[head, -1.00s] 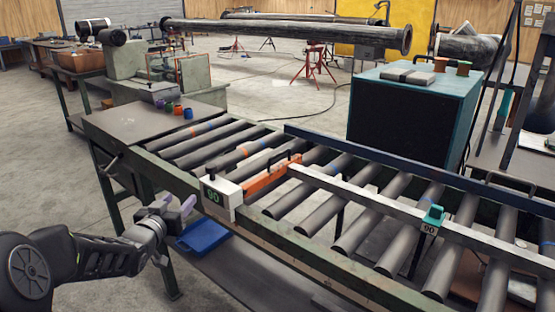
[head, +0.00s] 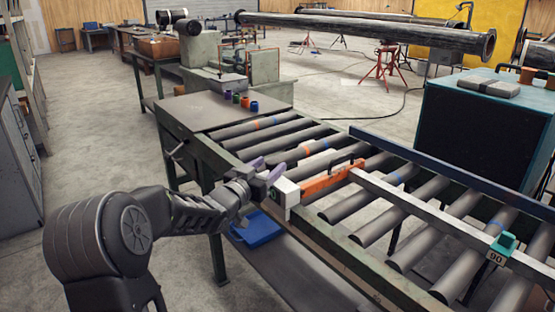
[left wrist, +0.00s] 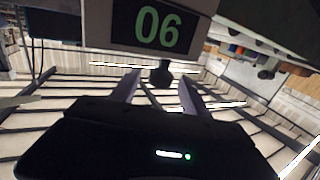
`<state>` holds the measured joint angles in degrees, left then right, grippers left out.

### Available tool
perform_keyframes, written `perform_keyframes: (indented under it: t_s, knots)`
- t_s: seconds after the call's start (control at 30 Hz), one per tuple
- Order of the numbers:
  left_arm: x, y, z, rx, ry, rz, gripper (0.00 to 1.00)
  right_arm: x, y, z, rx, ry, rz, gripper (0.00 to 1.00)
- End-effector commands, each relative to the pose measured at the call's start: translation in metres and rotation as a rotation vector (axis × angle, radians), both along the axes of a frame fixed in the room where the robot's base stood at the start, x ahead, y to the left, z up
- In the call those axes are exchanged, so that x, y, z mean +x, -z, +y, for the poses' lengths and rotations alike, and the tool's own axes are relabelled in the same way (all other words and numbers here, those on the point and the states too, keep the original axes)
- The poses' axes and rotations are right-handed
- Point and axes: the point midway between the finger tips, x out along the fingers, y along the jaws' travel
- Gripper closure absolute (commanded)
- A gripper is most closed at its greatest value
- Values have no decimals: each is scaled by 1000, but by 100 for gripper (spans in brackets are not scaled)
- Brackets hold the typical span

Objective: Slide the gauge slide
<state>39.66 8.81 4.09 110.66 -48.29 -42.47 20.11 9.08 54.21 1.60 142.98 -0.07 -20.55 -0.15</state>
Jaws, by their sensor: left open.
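The gauge slide sits on the roller conveyor's near rail. It has a white box (head: 285,194) and an orange bar (head: 328,181) with a black handle. My left gripper (head: 267,170) is open at the white box's upper left and hides part of it. In the left wrist view, my two open fingers (left wrist: 160,92) stand either side of a dark knob (left wrist: 162,74) below the green-digit display (left wrist: 159,27). I cannot tell whether the fingers touch the knob. My right gripper is out of view.
A long pale bar (head: 425,208) runs across the rollers to a teal stop (head: 503,243) with a tag reading 90. A blue tray (head: 257,229) lies below the conveyor. Small coloured pieces (head: 245,102) stand on the end table. A teal cabinet (head: 470,135) stands behind.

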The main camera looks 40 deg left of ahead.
Motion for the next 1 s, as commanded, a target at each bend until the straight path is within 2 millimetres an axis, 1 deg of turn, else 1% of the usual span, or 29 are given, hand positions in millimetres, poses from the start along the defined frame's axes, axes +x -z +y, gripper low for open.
perform_keyframes:
  t_s: [0.1,0.2,0.3,0.43,0.67,1.0]
  knots:
    - [20,0,1,-1,2,0,46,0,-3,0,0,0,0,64]
    - [35,-1,3,0,1,-1,46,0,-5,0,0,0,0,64]
    - [45,0,5,0,0,1,46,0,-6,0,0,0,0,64]
    - [51,0,5,0,-1,0,46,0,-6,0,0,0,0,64]
    - [51,0,5,0,-1,0,46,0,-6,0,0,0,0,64]
    - [51,0,5,0,-1,0,74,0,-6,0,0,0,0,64]
